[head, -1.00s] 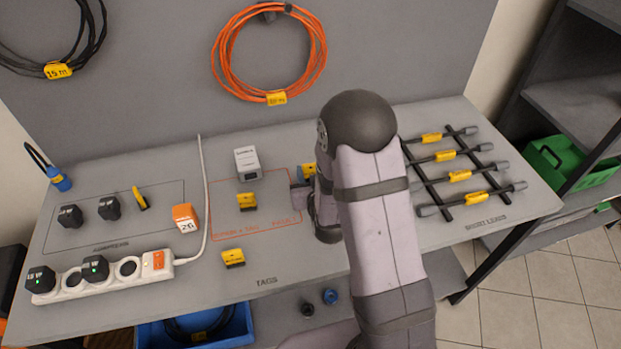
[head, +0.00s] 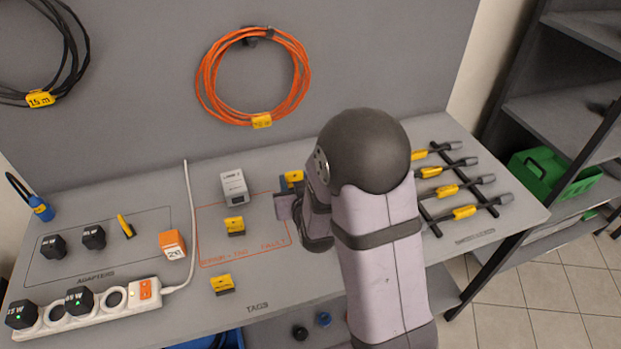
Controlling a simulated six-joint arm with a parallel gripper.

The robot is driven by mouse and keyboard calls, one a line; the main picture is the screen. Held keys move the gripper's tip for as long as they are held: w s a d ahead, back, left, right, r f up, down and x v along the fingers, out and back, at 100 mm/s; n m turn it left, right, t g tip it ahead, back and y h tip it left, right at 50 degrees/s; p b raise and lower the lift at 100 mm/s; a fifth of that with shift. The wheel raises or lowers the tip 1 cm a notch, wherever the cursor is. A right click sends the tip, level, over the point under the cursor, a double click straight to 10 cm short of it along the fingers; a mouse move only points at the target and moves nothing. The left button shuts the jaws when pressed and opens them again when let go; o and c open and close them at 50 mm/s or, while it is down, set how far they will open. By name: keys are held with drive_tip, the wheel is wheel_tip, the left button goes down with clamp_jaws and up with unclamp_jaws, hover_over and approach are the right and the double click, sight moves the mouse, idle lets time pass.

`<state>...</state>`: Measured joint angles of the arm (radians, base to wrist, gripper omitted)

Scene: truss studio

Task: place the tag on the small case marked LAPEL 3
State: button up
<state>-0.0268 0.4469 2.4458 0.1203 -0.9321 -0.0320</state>
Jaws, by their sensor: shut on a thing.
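A small white case (head: 233,183) stands at the back of the orange-outlined area; its label is too small to read surely. My arm hides much of the grip. Another yellow tag (head: 235,225) lies inside the orange outline in front of the case, and a further one (head: 222,284) lies nearer the front edge.
An orange box (head: 172,243) and a white cable (head: 192,220) are left of the outline. A white power strip (head: 60,322) lies front left, black adapters (head: 93,237) behind it. A rack of short leads (head: 465,187) stands right of my arm. Orange cable (head: 205,90) hangs on the back panel.

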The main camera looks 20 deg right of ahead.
drive_tip(key=shift+n+y, duration=0.4)
drive_tip(key=shift+y, duration=0.1)
drive_tip(key=a+f, duration=0.2)
drive_tip(key=f, duration=0.1)
drive_tip(key=a+f, duration=0.1)
drive_tip(key=shift+a+f, duration=0.25)
drive_tip(key=shift+f, duration=0.1)
drive_tip(key=shift+m+h, duration=0.3)
drive_tip(key=shift+h, duration=0.1)
drive_tip(key=w, duration=0.4)
drive_tip(key=shift+a+r+b, duration=0.2)
drive_tip(key=shift+a+b, duration=0.05)
drive_tip(key=shift+b, duration=0.05)
drive_tip(key=w+d+r+m+g+h, duration=0.1)
drive_tip(key=w+d+r+m+h, duration=0.4)
drive_tip(key=w, duration=0.3)
drive_tip(key=w+d+r+m+g+h, duration=0.1)
drive_tip(key=d+r+m+g+h, duration=0.45)
drive_tip(key=d, duration=0.25)
drive_tip(key=s, duration=0.1)
drive_tip(key=s+d+f+m+g+h, duration=0.1)
drive_tip(key=s, duration=0.1)
drive_tip(key=s+d+f+m+g, duration=0.1)
drive_tip(key=s, duration=0.1)
drive_tip(key=shift+f+m, duration=0.1)
drive_tip(key=shift+m, duration=0.15)
drive_tip(key=shift+f, duration=0.1)
drive_tip(key=shift+f+p, duration=0.9)
drive_tip(key=shift+f, duration=4.05)
drive_tip(key=shift+f, duration=0.25)
